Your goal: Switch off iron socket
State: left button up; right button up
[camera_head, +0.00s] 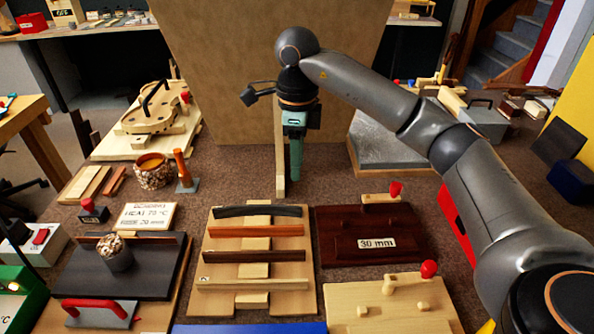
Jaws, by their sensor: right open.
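A white socket box (38,243) with a red rocker switch (41,236) stands at the left edge of the bench. I cannot tell from here whether the switch is on or off. A green box (20,303) with part of a "°C" marking sits in front of it, cut off by the picture edge. My right gripper (295,172) hangs pointing down over the middle back of the bench, far to the right of the socket box, with its teal fingers apart from everything and empty. My left gripper is not in view.
A small dark block with a red knob (91,210) and a "HEAT 70 °C" card (145,216) lie beyond the socket. A dark plate (150,270) and a red-handled metal plate (100,312) lie right of it. Wooden strip racks (225,300) fill the front middle.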

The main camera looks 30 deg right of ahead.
aim_at(42, 235)
jog(key=k+j, duration=0.15)
jog(key=j, duration=0.2)
jog(key=k+j, duration=0.2)
jog(key=j, duration=0.2)
jog(key=k+j, duration=0.15)
jog(key=j, duration=0.2)
jog(key=k+j, duration=0.2)
jog(key=j, duration=0.15)
jog(key=k+j, duration=0.15)
jog(key=j, duration=0.25)
